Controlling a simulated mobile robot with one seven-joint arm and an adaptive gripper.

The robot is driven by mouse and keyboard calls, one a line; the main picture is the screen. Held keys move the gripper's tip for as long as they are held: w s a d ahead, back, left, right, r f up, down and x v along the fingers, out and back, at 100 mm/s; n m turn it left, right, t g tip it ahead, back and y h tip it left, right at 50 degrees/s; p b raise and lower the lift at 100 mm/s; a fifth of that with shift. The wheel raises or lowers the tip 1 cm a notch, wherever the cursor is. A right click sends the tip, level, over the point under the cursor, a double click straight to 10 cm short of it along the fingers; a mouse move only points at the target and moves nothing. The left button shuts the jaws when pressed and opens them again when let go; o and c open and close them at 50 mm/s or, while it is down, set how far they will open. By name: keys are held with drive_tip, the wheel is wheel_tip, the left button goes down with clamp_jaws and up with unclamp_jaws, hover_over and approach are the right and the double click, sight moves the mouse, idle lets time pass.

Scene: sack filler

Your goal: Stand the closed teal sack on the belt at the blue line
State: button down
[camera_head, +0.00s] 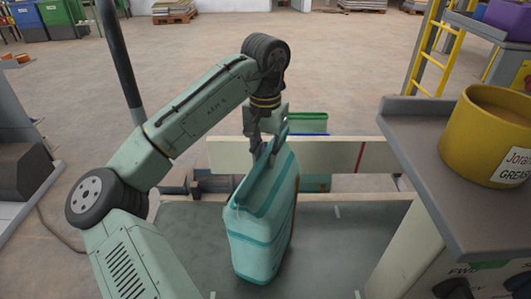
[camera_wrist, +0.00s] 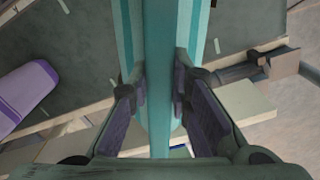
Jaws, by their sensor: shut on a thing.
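The teal sack (camera_head: 262,230) has a closed, flattened top and darker teal bands. My gripper (camera_head: 262,148) is shut on that top edge from above. In the wrist view the sack (camera_wrist: 160,45) runs between the two purple-padded fingers (camera_wrist: 160,88). The sack hangs roughly upright with a slight lean, over the dark grey belt (camera_head: 335,245); I cannot tell whether its base touches. I cannot make out a blue line on the belt; the sack and my arm cover part of it.
A pale rail (camera_head: 335,155) with a red mark runs behind the sack. A grey counter with a yellow grease tub (camera_head: 485,135) stands close on the right. A purple sack-like object (camera_wrist: 27,95) lies left in the wrist view. The belt right of the sack is clear.

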drive_tip(key=c, duration=1.5)
unclamp_jaws()
wheel_tip(320, 180, up, 12)
drive_tip(key=shift+r, duration=0.1)
